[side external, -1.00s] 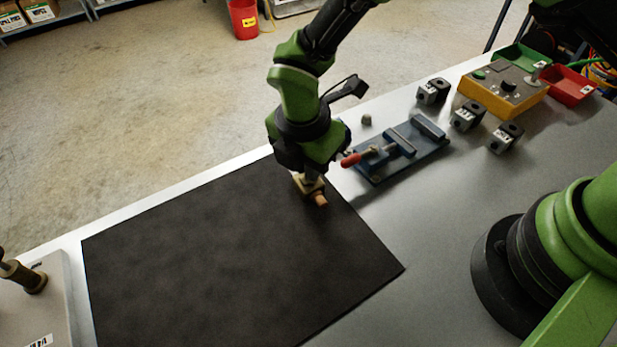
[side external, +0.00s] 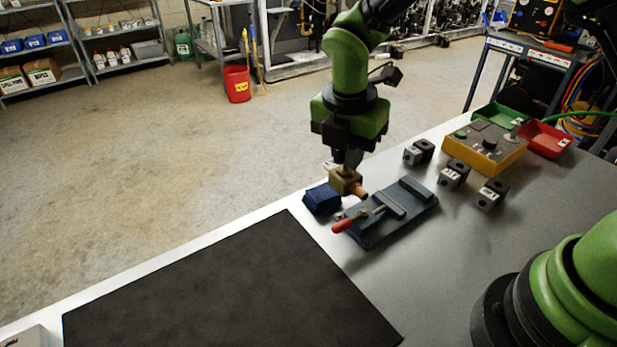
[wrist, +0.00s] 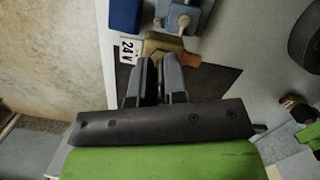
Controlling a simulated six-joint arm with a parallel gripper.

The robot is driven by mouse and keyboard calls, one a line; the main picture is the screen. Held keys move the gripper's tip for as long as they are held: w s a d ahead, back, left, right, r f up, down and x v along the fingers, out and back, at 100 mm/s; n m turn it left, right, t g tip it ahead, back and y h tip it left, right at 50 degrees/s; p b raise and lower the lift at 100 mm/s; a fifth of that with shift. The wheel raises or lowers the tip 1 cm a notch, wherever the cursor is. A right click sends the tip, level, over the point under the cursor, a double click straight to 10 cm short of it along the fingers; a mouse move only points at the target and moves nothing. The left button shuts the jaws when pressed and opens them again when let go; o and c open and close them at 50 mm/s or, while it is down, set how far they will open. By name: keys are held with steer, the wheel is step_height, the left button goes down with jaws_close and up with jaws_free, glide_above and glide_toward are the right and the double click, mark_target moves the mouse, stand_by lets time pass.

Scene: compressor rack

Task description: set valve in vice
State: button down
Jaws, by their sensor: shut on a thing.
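The valve is a brass block (side external: 345,182) with a copper stub (side external: 361,192) pointing right and down. My gripper (side external: 349,167) is shut on its top and holds it in the air. The blue vice (side external: 412,210) lies on the bench with its red-tipped handle (side external: 342,225) toward the mat. In the side view the valve is over the vice's left end, beside the jaws. The wrist view shows the brass body (wrist: 160,44) just past my fingertips (wrist: 157,64), with part of the vice (wrist: 197,4) beyond. The height gap is hard to judge.
A dark blue block (side external: 322,199) stands left of the vice. Several grey-black blocks (side external: 454,174) and a yellow control box (side external: 485,147) are to the right. The black mat (side external: 230,290) is bare. A "24V" label (wrist: 127,50) shows beside the valve in the wrist view.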

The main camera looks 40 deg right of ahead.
steer(key=shift+s+d+f, duration=0.5)
steer(key=shift+d+f, duration=0.35)
steer(key=shift+d, duration=1.35)
steer(key=shift+s+d+f, duration=0.45)
steer(key=shift+d+f, duration=0.45)
steer(key=shift+d, duration=1.25)
steer(key=shift+s+d+f, duration=0.5)
steer(key=shift+d+f, duration=0.35)
steer(key=shift+d, duration=1.35)
steer(key=shift+f, duration=0.45)
steer(key=shift+f, duration=0.25)
steer(key=shift+f, duration=0.2)
steer(key=shift+f, duration=0.45)
